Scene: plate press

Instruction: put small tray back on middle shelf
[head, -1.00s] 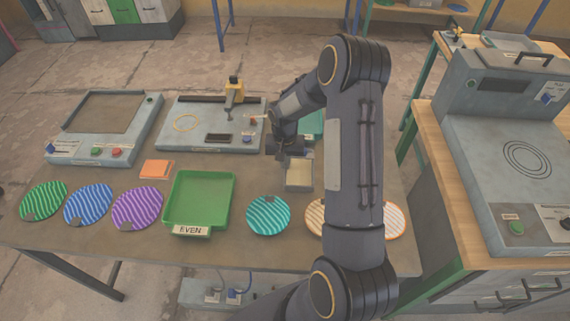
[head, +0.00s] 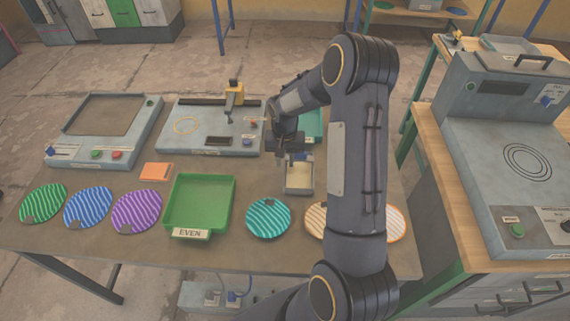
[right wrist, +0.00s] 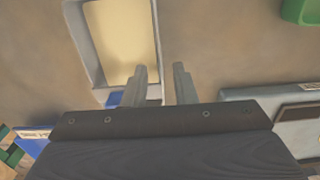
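A small grey tray (head: 299,190) with a cream inside lies on the work table, right of the green tray. In the right wrist view the small tray (right wrist: 76,40) shows at the upper left, with a blue patch at its near end. My right gripper (head: 297,160) points down at the tray's far end. In the wrist view its two fingers (right wrist: 160,82) are apart, one on each side of the line of the tray's side wall; I cannot tell whether they touch it. My left gripper is out of view. A rack shelf (head: 412,10) shows at the top; its levels are cut off.
A green tray (head: 198,205) marked EVEN and several striped discs, such as the teal one (head: 268,218), line the front of the table. Two grey machines (head: 62,142) (head: 190,140) stand behind. A larger press (head: 510,130) stands on a bench at right.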

